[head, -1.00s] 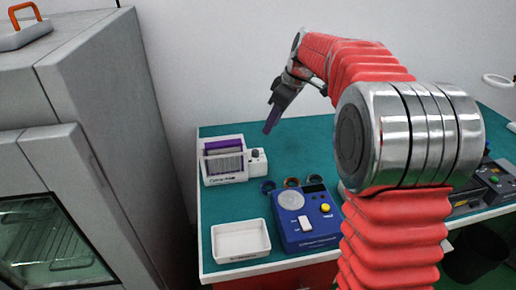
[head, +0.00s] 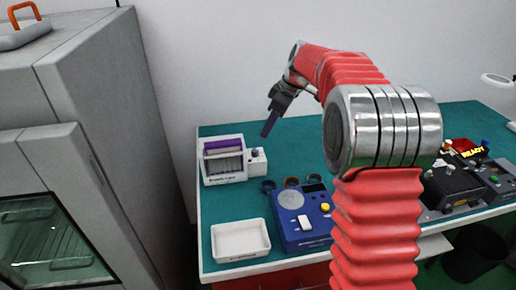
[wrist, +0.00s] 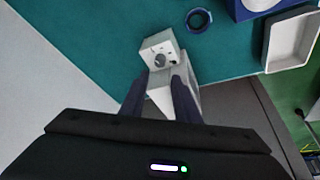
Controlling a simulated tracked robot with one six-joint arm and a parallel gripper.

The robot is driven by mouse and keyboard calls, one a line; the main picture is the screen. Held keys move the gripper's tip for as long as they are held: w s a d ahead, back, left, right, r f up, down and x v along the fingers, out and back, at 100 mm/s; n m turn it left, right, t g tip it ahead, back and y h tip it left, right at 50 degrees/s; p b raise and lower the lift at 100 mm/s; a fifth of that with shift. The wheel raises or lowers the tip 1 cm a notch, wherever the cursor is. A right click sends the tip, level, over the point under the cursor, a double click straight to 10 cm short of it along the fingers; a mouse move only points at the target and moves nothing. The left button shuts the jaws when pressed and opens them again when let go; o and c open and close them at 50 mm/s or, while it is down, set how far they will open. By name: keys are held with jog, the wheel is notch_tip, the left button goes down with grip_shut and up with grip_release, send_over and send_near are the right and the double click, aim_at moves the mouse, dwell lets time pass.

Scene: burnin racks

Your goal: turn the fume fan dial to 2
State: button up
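The fume fan is a white box (head: 222,172) with a purple top at the back left of the bench in the head view. Its small side box carries a dark dial (head: 256,153). In the wrist view the grey dial (wrist: 160,60) sits on the white side box, just beyond my fingertips. Its setting is too small to read. My gripper (head: 267,130) hangs pointing down, above and close to the dial. In the wrist view my gripper (wrist: 158,92) has its two dark fingers apart with nothing held between them.
A blue device (head: 303,238) with a yellow button and a white tray (head: 240,256) stand in front of the fan. A grey cabinet (head: 90,90) stands at left. Dark equipment (head: 455,185) is at right.

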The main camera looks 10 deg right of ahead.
aim_at(256, 150)
jog(key=x, duration=1.1)
jog(key=shift+f, duration=0.3)
jog(key=shift+c, duration=0.2)
